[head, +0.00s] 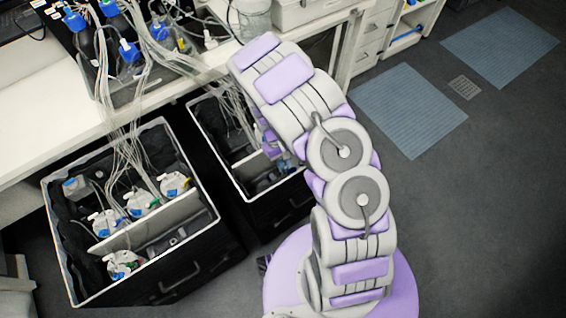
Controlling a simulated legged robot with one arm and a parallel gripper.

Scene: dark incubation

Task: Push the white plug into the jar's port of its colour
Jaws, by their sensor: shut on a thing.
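My gripper (271,142) hangs over the right black bin, mostly hidden behind my own arm. Only some of its purple and grey parts show. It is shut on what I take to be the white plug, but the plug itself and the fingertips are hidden. I cannot tell which jar has the white port.
The left black bin (212,212) has a light divider and many thin tubes running into it. The right bin (229,176) stands beside it, also with tubes. A white bench (40,138) carries bottles with blue caps (129,50).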

